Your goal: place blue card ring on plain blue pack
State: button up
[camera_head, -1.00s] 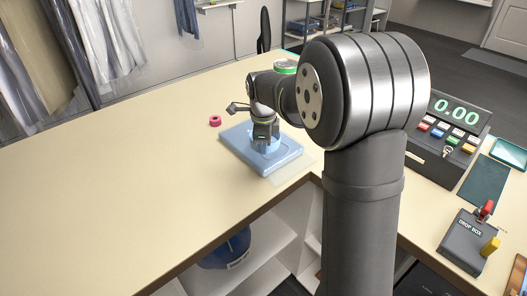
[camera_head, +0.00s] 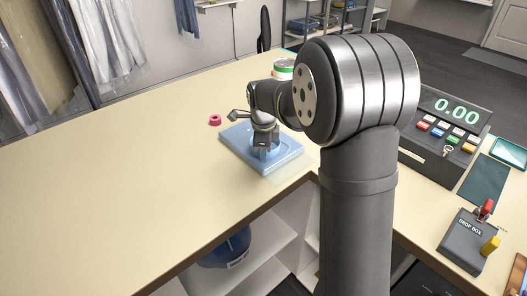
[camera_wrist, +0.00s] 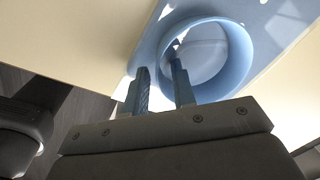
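The blue card ring (camera_wrist: 238,62) is a wide hoop and lies on the plain blue pack (camera_wrist: 262,15), as seen in the wrist view. In the head view the pack (camera_head: 285,163) lies flat near the counter's edge, and the ring (camera_head: 263,154) is partly hidden below my gripper (camera_head: 265,143). In the wrist view my gripper (camera_wrist: 162,88) has its fingers apart, one outside the ring and one inside it, with the near part of the ring's wall between them. A gap shows between the fingers.
A small pink-red ring (camera_head: 215,120) lies on the counter (camera_head: 110,180) left of the pack. A green-and-white roll (camera_head: 284,68) stands behind my arm. A till (camera_head: 447,125) and a drop box (camera_head: 466,243) are at the right. The counter's left side is clear.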

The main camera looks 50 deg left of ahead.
notch_tip(320, 180, up, 12)
jog(key=s+d, duration=0.1)
jog(key=shift+f, duration=0.1)
dwell(0.4)
jog(key=f, duration=0.7)
jog(key=w+a+f, duration=0.1)
jog(key=f, duration=0.3)
jog(key=shift+f, duration=0.35)
jog(key=shift+r, duration=1.85)
jog(key=shift+f, duration=0.15)
